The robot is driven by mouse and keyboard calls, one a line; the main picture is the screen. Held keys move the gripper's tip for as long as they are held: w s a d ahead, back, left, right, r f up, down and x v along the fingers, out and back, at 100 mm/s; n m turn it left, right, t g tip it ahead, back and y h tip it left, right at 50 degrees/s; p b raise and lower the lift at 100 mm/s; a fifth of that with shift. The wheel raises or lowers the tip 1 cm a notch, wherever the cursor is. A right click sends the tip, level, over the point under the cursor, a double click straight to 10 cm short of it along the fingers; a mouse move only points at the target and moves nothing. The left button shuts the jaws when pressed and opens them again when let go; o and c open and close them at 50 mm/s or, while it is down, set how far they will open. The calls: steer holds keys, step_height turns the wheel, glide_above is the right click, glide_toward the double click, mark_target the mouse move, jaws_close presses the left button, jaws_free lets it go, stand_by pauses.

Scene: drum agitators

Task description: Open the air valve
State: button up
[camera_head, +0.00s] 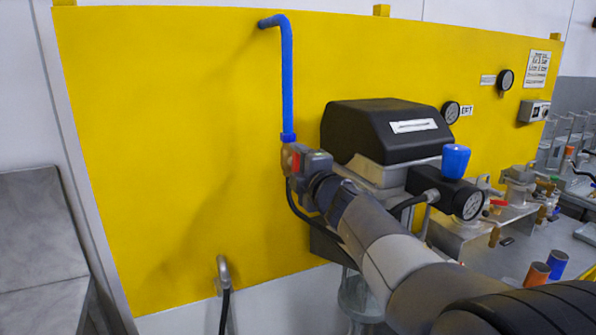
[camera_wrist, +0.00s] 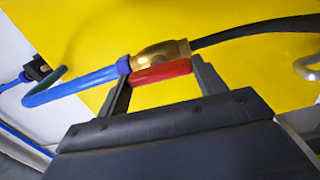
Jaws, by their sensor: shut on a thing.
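The air valve has a brass body (camera_wrist: 158,55), with a red handle (camera_wrist: 160,73) beside it. It joins a blue pipe (camera_wrist: 75,85) to a black hose (camera_wrist: 255,30). In the head view, the brass body (camera_head: 287,160) sits at the lower end of the vertical blue pipe (camera_head: 287,85), in front of the yellow panel. My gripper (camera_wrist: 160,80) is shut on the red handle, with one finger at each end. The handle lies roughly in line with the pipe in the wrist view. In the head view my gripper (camera_head: 304,162) mostly hides the handle.
A black-topped unit (camera_head: 375,130) stands just right of my gripper, with a blue knob (camera_head: 455,160) and gauge (camera_head: 468,204). A bent metal pipe (camera_head: 223,270) sticks out low on the yellow panel (camera_head: 180,150). The panel left of the valve is clear.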

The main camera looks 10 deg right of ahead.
steer(key=shift+n, duration=0.3)
stand_by(0.4)
steer(key=o, duration=1)
steer(key=shift+s+d+p, duration=0.1)
steer(key=shift+s+d, duration=0.25)
steer(key=shift+s, duration=1.45)
steer(key=shift+s+d+p, duration=0.1)
steer(key=shift+s+d, duration=0.25)
steer(key=shift+s, duration=1.4)
steer(key=shift+s+d+p, duration=0.1)
steer(key=shift+s+d, duration=0.25)
steer(key=shift+s, duration=1.45)
